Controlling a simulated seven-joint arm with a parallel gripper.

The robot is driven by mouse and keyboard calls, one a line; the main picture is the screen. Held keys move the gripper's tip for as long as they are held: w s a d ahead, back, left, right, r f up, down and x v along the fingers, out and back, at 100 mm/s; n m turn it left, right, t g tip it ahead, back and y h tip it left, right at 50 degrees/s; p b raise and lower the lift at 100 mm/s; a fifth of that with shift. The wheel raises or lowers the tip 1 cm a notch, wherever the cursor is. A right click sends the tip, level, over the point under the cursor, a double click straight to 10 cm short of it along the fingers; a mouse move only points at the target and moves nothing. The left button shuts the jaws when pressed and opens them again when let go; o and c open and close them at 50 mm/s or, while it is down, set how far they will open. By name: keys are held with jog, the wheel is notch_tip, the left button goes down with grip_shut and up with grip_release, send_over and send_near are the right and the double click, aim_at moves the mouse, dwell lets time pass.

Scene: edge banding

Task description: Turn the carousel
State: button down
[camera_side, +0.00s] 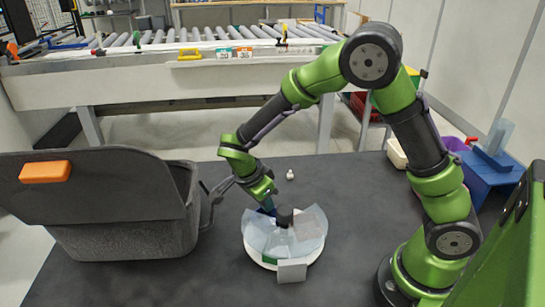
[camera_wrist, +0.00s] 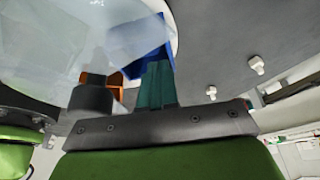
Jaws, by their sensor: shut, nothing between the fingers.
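The carousel (camera_side: 254,254) is a round white turntable on the dark table, carrying several translucent sheets and small panels around a dark central knob (camera_side: 284,212). In the wrist view the pale carousel (camera_wrist: 60,40) fills the upper left, with the dark knob (camera_wrist: 91,98) beside my fingers. My gripper (camera_side: 269,207) is low at the carousel's far-left part, next to the knob. It is shut, with its teal fingers (camera_wrist: 156,84) together and empty. A blue piece (camera_wrist: 149,45) and an orange piece (camera_wrist: 103,78) show near the fingers. Whether the fingers touch any of these I cannot tell.
A grey bin (camera_side: 120,239) with an orange tag (camera_side: 45,172) stands close on the left. A small white item (camera_side: 290,175) lies behind the carousel. A blue box (camera_side: 485,175) holding translucent sheets and a purple bin (camera_side: 455,144) are at right. A roller conveyor (camera_side: 170,38) runs behind.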

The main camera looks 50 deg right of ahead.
jog(key=d+m, duration=0.1)
jog(key=d+m+g, duration=0.1)
jog(key=m, duration=0.1)
jog(key=shift+s+y, duration=0.3)
jog(key=shift+s, duration=0.1)
jog(key=shift+s+d+m+g+y, duration=0.15)
jog(key=shift+s+d+m+g, duration=0.2)
jog(key=shift+m, duration=0.5)
jog(key=shift+s+d+m+g+y, duration=0.2)
jog(key=shift+d+m, duration=0.25)
jog(key=shift+m, duration=0.4)
jog(key=shift+s, duration=0.1)
